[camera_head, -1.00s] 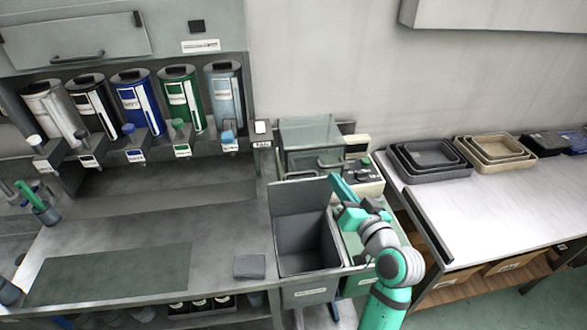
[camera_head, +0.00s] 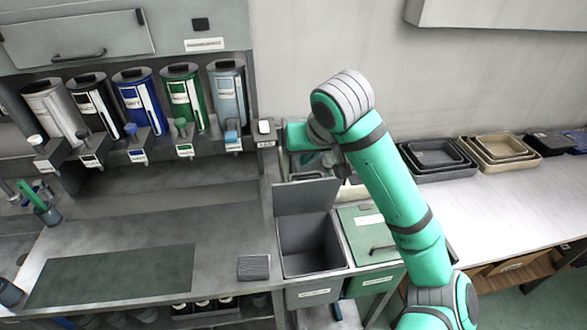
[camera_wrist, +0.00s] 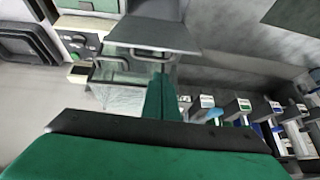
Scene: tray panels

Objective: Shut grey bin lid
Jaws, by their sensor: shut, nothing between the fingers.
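The grey bin (camera_head: 311,247) is open and its inside looks empty. Its grey lid (camera_head: 306,197) stands upright at the back edge of the bin. In the wrist view the lid (camera_wrist: 155,33) shows as a grey panel near the top. My gripper (camera_wrist: 163,97) is shut and empty, its green fingers pointing toward the lid from the rear side. In the head view my arm reaches over to behind the lid, and the fingertips are hard to make out there. I cannot tell whether they touch the lid.
A green bin lid (camera_head: 362,222) lies closed just right of the grey bin. A glass-fronted box (camera_wrist: 128,72) stands close behind the lid, near my gripper. Several dispensers (camera_head: 185,98) line the left wall. A small grey block (camera_head: 254,267) lies left of the bin.

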